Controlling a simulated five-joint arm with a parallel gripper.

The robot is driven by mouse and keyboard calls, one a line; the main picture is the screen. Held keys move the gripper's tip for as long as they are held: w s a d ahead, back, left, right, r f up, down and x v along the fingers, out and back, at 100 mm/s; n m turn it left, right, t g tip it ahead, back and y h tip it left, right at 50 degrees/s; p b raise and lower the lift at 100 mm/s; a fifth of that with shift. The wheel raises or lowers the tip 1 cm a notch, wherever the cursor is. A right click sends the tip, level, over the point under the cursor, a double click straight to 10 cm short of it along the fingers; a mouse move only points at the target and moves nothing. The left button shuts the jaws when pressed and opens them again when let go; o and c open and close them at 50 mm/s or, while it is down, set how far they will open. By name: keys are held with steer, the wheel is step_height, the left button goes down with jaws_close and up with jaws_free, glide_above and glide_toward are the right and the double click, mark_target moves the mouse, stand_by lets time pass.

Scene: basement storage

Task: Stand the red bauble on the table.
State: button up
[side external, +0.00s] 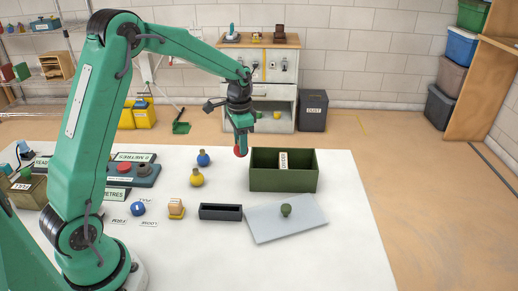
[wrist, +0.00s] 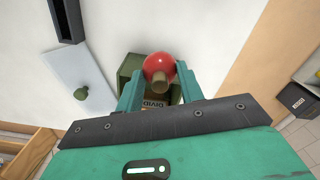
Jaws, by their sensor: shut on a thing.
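The red bauble (wrist: 158,65) is between the fingers of my gripper (wrist: 160,84) in the wrist view, its tan cap turned toward the gripper. In the side view the bauble (side external: 240,150) shows as a small red patch at the fingertips of my gripper (side external: 241,146), mostly hidden by them. My gripper is shut on it, beside the back left corner of the green box in that view. The white table (side external: 345,225) lies below; the gap between bauble and table cannot be told exactly.
The open green box (side external: 305,182) holds a labelled divider (side external: 283,160). In front lie a pale panel with a green knob (side external: 286,210) and a dark narrow tray (side external: 220,212). Blue (side external: 203,159) and yellow (side external: 196,178) baubles stand left. The table's right side is clear.

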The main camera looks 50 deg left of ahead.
steer(key=a+f, duration=0.1)
steer(key=a, duration=0.1)
steer(key=w+a+f, duration=0.1)
steer(key=a+f, duration=0.1)
steer(key=a, duration=0.1)
steer(key=a+f, duration=0.1)
steer(key=a, duration=0.1)
steer(key=shift+w+a+f, duration=0.25)
steer(key=shift+w+f, duration=0.05)
steer(key=shift+f, duration=2)
steer(key=shift+f, duration=0.1)
steer(key=o, duration=0.9)
steer(key=shift+o, duration=0.2)
step_height(320, 180, up, 12)
steer(key=shift+r, duration=0.2)
